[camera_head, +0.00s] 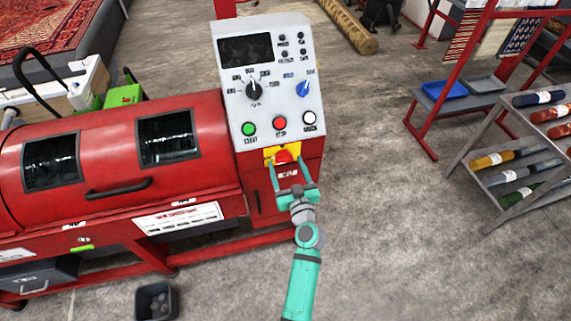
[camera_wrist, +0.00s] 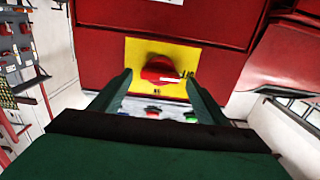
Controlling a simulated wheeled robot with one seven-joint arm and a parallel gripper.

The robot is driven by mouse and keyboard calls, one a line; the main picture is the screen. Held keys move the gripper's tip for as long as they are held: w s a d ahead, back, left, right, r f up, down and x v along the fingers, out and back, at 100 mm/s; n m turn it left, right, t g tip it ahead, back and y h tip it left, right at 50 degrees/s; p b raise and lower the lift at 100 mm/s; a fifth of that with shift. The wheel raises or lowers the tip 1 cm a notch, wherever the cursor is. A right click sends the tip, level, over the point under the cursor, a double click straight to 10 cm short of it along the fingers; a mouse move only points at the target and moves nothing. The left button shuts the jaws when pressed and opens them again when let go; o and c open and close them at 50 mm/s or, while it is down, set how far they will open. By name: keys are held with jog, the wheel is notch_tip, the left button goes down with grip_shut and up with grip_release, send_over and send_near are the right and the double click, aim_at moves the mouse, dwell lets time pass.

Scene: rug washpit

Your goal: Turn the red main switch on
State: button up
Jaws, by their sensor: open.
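The red main switch (camera_head: 284,157) is a red knob on a yellow plate, low on the front of the red machine, just under the white control panel. In the wrist view the red knob (camera_wrist: 160,69) sits on its yellow plate (camera_wrist: 135,52), with small markings at its side and edge. My gripper (camera_head: 289,168) is open in front of the switch. In the wrist view its two fingers (camera_wrist: 160,82) stand apart, one on each side of the knob. I cannot tell whether they touch it. The knob's exact setting is hard to read.
The white control panel (camera_head: 268,78) has a black dial, a blue knob (camera_head: 303,89) and green, red and white buttons. The red drum machine (camera_head: 110,165) extends left. A small dark bin (camera_head: 156,301) stands on the floor.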

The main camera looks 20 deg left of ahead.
jog(key=shift+w+a, duration=0.35)
jog(key=shift+w, duration=0.25)
jog(key=c, duration=1.1)
jog(key=shift+o, duration=0.3)
